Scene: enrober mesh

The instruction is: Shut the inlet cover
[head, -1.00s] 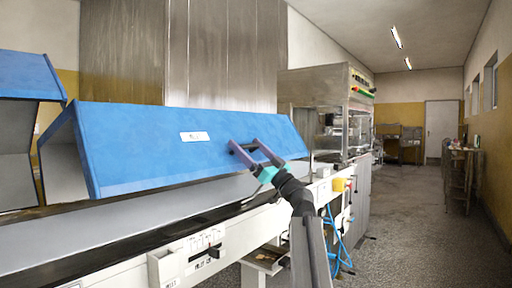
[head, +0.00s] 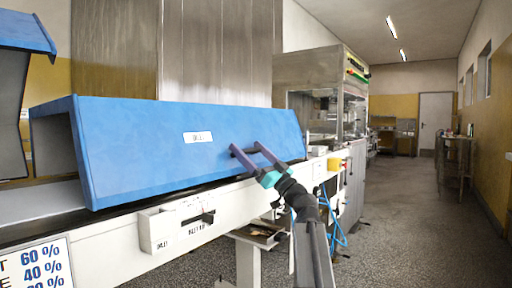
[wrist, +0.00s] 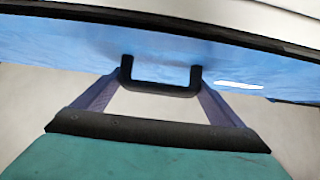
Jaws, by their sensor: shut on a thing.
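The blue inlet cover (head: 150,150) is a long, bent hood with a small white label, lying low over the conveyor of the machine at left and centre. Its front lower edge is close above the machine's white side rail (head: 120,238); I cannot tell whether it touches. In the wrist view the blue cover (wrist: 85,48) carries a black bar handle (wrist: 160,90). My gripper (head: 246,148) is at the right part of the cover's front face. In the wrist view its two purple fingers are at the handle's two ends, shut on it.
A second blue hood (head: 22,32) stands raised at far left. A control box (head: 175,228) with a lever juts from the rail below the cover. A steel cabinet machine (head: 320,80) stands beyond.

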